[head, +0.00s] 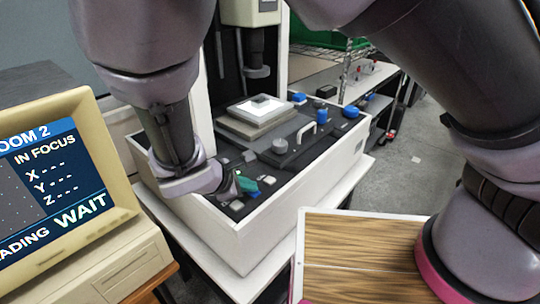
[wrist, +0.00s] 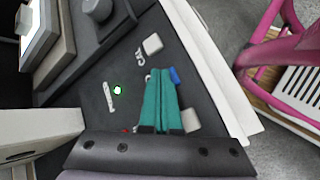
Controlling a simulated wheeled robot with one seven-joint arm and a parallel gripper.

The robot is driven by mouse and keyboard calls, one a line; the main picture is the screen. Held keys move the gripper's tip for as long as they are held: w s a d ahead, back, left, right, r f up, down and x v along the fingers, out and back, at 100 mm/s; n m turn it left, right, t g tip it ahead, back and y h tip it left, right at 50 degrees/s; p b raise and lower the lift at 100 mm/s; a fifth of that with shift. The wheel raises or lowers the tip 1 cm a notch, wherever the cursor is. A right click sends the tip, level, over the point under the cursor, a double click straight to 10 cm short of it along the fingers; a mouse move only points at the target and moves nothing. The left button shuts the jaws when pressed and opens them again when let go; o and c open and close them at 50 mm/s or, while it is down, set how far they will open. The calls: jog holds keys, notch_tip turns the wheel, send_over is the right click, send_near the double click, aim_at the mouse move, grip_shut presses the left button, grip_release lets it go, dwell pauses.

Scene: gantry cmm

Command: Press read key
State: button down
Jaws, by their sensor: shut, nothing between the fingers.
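My gripper (head: 247,184) is over the front control panel of the white measuring machine in the head view. In the wrist view its two teal fingers (wrist: 158,72) are shut together with nothing between them. A blue key (wrist: 174,75) shows right beside the fingertips, partly hidden by them. Grey keys lie on the dark panel, one above the fingertips (wrist: 152,44) and one right of the fingers (wrist: 191,120). The monitor (head: 52,180) shows "IN FOCUS", blank X, Y, Z and "WAIT".
A small green light (wrist: 117,90) glows left of the fingers. The machine's stage (head: 258,112) carries a bright plate under the optics column (head: 257,62). A handle (head: 304,132) and blue knobs (head: 350,112) stand on the deck. A wooden surface (head: 365,250) lies front right.

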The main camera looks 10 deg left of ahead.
aim_at(251, 194)
jog(key=shift+r, duration=0.8)
jog(key=shift+r, duration=0.1)
jog(key=shift+r, duration=2.4)
